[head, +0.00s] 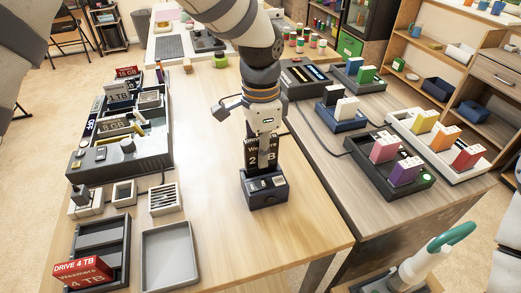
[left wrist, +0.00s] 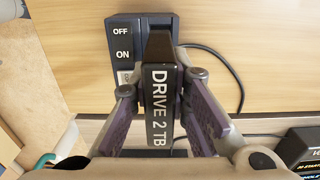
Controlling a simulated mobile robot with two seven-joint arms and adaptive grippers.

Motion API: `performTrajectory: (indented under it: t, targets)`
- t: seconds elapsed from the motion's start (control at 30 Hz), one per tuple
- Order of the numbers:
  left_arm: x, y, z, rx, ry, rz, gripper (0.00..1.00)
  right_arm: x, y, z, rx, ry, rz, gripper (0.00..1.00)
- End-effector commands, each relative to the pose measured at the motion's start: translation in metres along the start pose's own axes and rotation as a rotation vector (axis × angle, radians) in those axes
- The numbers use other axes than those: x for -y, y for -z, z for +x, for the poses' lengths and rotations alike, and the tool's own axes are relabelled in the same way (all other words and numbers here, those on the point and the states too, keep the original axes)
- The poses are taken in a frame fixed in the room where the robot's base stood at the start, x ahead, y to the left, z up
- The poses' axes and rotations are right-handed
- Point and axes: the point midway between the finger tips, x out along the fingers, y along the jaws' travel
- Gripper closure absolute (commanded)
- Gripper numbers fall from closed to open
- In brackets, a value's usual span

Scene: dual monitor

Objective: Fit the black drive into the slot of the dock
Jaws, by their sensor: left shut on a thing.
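My left gripper (head: 263,148) points down over the front part of the wooden table and is shut on the black drive (head: 250,151). The drive, lettered "DRIVE 2 TB" in the left wrist view (left wrist: 160,88), stands roughly upright between the two fingers. The dark blue dock (head: 266,194) is directly below, with its buttons facing front. In the left wrist view the dock (left wrist: 121,44) shows "OFF" and "ON" labels beside the drive. The drive's lower end reaches the dock's top. My right gripper is not in view.
A grey box of parts (head: 120,158) stands at left, with small trays and a red 4 TB drive (head: 83,272) in front. The right table holds several docks with coloured drives, such as a purple drive (head: 404,171). Bare wood (head: 215,225) lies left of the dock.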

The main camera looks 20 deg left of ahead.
Motion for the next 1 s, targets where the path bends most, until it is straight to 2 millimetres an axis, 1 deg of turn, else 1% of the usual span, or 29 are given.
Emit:
performTrajectory:
  t: [0.03, 0.37, 1.0]
  targets:
    - [0.000, 0.000, -0.003, -0.003, 0.004, 0.000, 1.00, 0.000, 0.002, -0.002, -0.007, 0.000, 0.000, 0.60]
    - [0.000, 0.000, 0.000, -0.001, 0.002, 0.000, 1.00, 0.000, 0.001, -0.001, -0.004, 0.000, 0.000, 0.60]
    - [0.000, 0.000, 0.016, 0.000, 0.001, 0.000, 1.00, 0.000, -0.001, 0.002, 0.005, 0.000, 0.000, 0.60]
